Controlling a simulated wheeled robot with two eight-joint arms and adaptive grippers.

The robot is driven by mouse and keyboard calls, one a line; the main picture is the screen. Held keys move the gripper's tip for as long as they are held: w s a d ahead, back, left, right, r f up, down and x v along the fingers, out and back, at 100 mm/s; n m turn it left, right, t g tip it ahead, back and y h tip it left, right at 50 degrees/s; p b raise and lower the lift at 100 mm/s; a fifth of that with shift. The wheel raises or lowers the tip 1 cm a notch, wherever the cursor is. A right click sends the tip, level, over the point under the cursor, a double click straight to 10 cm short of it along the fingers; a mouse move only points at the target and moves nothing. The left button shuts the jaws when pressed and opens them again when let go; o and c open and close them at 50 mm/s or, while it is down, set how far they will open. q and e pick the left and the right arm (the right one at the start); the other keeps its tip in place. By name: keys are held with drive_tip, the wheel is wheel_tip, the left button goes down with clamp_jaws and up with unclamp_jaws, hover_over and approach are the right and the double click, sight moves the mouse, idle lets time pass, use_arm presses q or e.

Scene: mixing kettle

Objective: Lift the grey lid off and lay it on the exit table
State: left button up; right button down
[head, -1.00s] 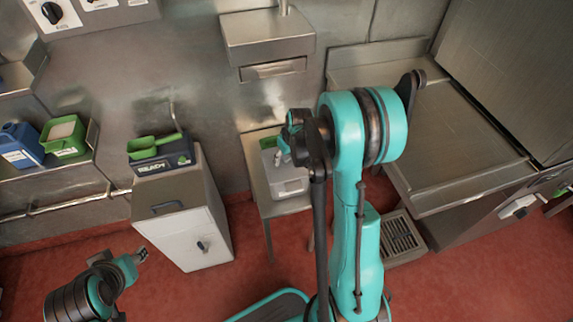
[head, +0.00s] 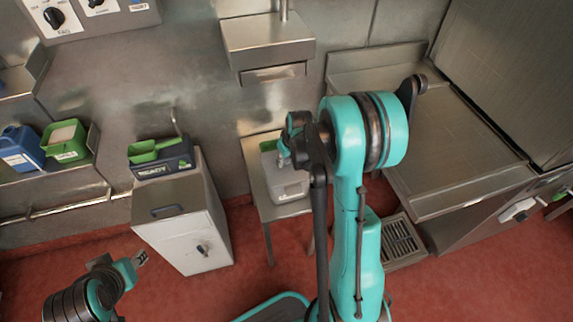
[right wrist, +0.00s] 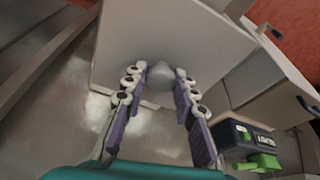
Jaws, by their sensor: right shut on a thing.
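The grey lid's round knob (right wrist: 160,74) sits between the two fingers of my right gripper (right wrist: 161,88) in the right wrist view. The fingers are shut on it. A broad pale grey flat surface (right wrist: 125,45) lies behind the knob; I cannot tell where the lid's edge ends. Whether the lid is clear of the container cannot be seen. My left gripper (head: 140,259) is small at lower left, away from everything; its jaw opening is unclear.
The container stands on a small steel table (head: 262,205). A bare steel table (head: 450,150) is at right. A steel hood (head: 268,40) hangs on the wall above.

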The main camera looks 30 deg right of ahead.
sight(286, 160)
drive_tip(key=shift+r, duration=0.15)
drive_tip(key=shift+r+p, duration=1.55)
drive_tip(key=shift+r, duration=0.5)
